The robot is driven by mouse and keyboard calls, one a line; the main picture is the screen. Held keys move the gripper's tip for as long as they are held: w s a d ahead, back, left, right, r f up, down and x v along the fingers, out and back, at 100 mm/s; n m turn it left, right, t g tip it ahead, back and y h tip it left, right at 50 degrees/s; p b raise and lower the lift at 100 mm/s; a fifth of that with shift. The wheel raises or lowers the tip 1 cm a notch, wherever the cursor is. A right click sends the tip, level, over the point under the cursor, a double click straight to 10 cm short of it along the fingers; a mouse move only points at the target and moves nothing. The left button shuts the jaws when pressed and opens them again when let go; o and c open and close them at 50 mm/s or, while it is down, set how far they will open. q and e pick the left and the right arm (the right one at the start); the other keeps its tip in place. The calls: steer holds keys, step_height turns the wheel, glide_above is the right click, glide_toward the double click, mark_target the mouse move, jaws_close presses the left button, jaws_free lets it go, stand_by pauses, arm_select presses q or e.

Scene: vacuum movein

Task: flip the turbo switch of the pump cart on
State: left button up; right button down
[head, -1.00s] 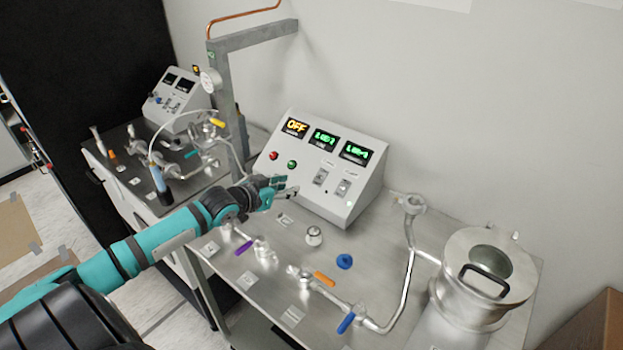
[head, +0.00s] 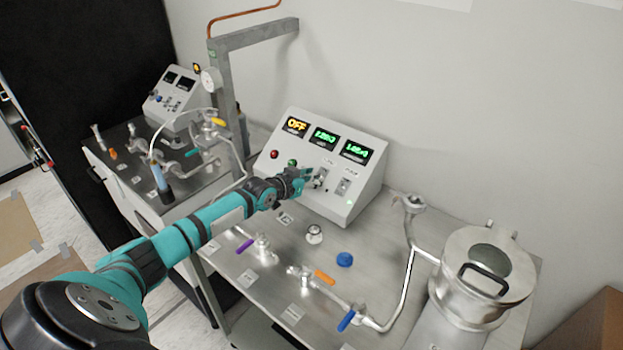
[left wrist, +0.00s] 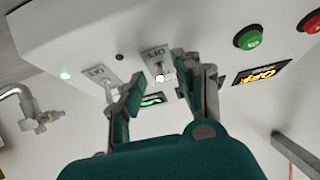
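The control box (head: 308,205) stands on the steel cart top (head: 275,280), with an orange display reading OFF (head: 296,125) and two green displays. It carries two toggle switches. The left switch (head: 319,178) is partly hidden by my left gripper (head: 312,180); the right switch (head: 343,186) is clear. In the left wrist view, the gripper (left wrist: 160,78) is open, with its fingers on either side of the switch (left wrist: 159,74) nearer the green button. The other switch (left wrist: 111,90) lies just outside one finger. Contact cannot be told, and the switch labels are too small to read. My right gripper is not in view.
A green button (head: 292,162) and a red button (head: 275,154) sit left of the switches. Valves with purple (head: 244,247), orange (head: 325,278) and blue (head: 346,321) handles, and a lidded chamber (head: 462,310), occupy the cart top. A second cart stands left.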

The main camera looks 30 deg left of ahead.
arm_select(q)
steer(key=shift+c, duration=0.4)
jaws_close()
steer(key=shift+r, duration=0.1)
